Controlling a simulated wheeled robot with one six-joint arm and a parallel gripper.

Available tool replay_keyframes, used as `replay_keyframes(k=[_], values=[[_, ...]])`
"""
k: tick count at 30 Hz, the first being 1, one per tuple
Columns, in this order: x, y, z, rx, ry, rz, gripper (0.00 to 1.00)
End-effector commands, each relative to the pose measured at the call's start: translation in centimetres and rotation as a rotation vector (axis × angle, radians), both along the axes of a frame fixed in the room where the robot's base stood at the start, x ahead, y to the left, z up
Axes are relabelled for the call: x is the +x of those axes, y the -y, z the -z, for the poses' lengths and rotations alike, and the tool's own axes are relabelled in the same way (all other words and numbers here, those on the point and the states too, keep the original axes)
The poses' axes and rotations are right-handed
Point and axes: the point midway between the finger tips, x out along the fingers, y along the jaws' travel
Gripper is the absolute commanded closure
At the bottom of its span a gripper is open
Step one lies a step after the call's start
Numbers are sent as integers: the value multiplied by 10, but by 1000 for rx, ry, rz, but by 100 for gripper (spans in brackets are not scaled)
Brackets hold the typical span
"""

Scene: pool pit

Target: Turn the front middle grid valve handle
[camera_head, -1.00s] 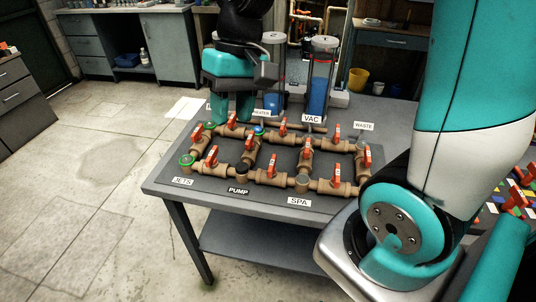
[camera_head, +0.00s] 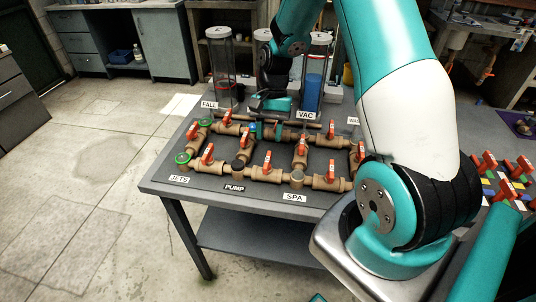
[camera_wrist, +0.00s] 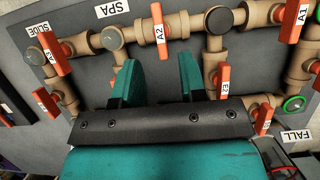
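The front middle grid valve handle (camera_head: 267,162) is a small orange lever standing up on the front brown pipe. In the wrist view it is the orange handle marked A2 (camera_wrist: 157,24), upright in the picture at the top centre. My gripper (camera_head: 268,131) is over the back part of the pipe grid in the head view, behind this handle. In the wrist view my gripper (camera_wrist: 157,80) has its two teal fingers apart, with nothing between them. The A2 handle lies beyond the fingertips, apart from them and roughly in line with the gap.
The handle marked E2 (camera_wrist: 225,82) stands close right of the right finger. The A1 handle (camera_wrist: 292,20) and A3 handle (camera_wrist: 60,54) flank A2. Clear cylinders (camera_head: 221,65) stand behind the grid. The table (camera_head: 170,188) has a bare front-left edge.

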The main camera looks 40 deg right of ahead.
Motion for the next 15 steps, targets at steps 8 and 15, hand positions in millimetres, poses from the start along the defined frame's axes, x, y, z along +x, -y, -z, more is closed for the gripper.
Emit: replay_keyframes(k=[8,15], values=[[-13,-16,47,1,-4,-1,62],[-17,-21,64,-1,-1,0,62]])
